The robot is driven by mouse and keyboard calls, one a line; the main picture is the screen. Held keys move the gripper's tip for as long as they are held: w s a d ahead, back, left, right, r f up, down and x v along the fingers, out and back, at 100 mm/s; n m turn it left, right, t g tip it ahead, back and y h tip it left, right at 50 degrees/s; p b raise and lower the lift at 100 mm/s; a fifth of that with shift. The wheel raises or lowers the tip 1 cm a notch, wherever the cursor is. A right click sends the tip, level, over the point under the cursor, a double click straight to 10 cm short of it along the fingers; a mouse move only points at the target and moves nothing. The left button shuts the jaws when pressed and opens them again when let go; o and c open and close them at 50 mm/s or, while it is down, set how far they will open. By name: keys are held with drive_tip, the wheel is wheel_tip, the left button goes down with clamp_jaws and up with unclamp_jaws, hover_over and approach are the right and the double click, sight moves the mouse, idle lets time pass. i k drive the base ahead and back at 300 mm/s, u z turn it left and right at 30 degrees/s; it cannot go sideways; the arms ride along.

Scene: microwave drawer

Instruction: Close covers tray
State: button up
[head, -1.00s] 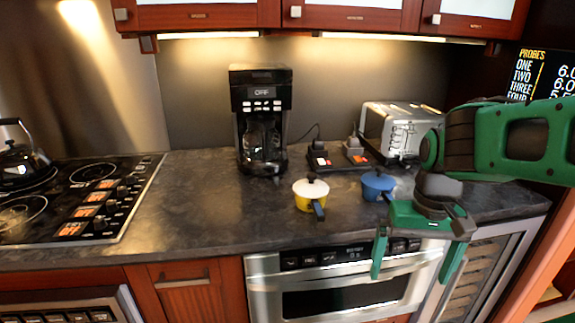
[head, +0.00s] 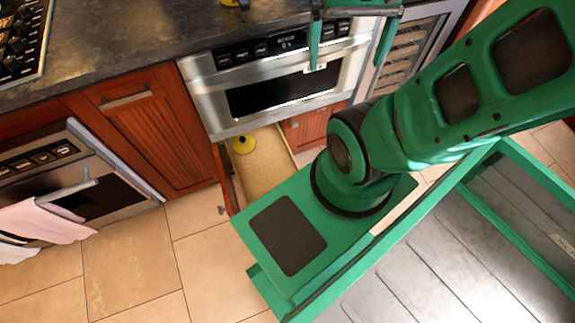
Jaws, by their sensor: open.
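The covers tray (head: 268,180) is a wooden drawer with a pale inside, pulled open below the steel microwave drawer (head: 290,92).
The dark counter (head: 130,35) runs along the upper left. A wooden cabinet door (head: 150,125) is left of the tray, then an oven (head: 70,175) with a pink towel (head: 42,220). Tiled floor (head: 130,260) is free at the lower left.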

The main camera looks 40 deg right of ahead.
sight(272, 162)
drive_tip(key=u, duration=0.35)
drive_tip(key=k, duration=1.2)
drive_tip(key=z, duration=0.25)
